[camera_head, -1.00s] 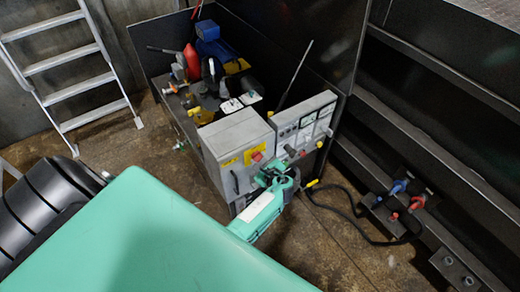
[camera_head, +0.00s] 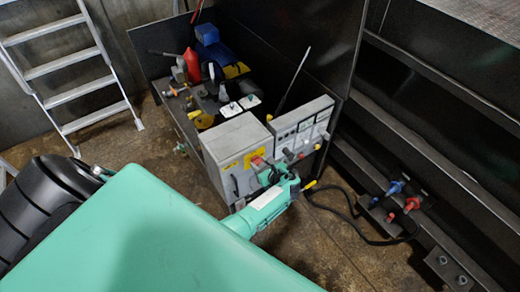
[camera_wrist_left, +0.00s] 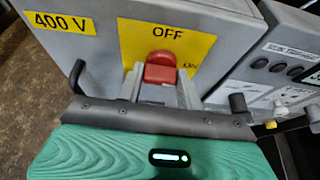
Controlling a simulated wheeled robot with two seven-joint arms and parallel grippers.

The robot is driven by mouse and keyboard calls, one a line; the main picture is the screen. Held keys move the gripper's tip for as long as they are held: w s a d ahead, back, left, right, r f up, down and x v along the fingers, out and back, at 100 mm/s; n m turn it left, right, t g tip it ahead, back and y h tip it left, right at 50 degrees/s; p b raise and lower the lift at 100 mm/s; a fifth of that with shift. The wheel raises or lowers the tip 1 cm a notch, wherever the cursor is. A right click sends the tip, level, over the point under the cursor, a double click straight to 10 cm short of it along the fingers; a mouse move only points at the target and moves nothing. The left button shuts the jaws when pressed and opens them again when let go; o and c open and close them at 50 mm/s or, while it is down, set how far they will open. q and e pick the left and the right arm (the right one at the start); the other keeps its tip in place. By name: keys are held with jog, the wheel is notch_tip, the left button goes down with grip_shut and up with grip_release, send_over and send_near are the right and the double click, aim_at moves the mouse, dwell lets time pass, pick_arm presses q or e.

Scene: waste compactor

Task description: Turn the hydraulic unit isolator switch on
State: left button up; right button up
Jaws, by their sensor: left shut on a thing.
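The hydraulic unit isolator switch is a red handle (camera_wrist_left: 160,68) on a yellow plate (camera_wrist_left: 200,42) on the front of a grey cabinet (camera_head: 238,138). The plate reads OFF above the handle and ON to its right, partly covered. The handle points roughly up toward OFF in the left wrist view. My left gripper (camera_wrist_left: 160,90) is shut on the handle, one grey finger on each side. In the head view the left gripper (camera_head: 267,174) is at the cabinet front and partly hides the switch. My right gripper is out of view.
A control panel (camera_head: 303,125) with knobs adjoins the cabinet on the right. A black side handle (camera_wrist_left: 77,76) juts out left of the switch. Red and blue hose couplings (camera_head: 403,198) sit on the right frame. A ladder (camera_head: 70,75) leans at the left.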

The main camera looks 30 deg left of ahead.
pick_arm(q)
jog(key=shift+f, duration=0.1)
jog(key=o, duration=1)
jog(key=b+v, duration=0.2)
jog(key=v, duration=1.2)
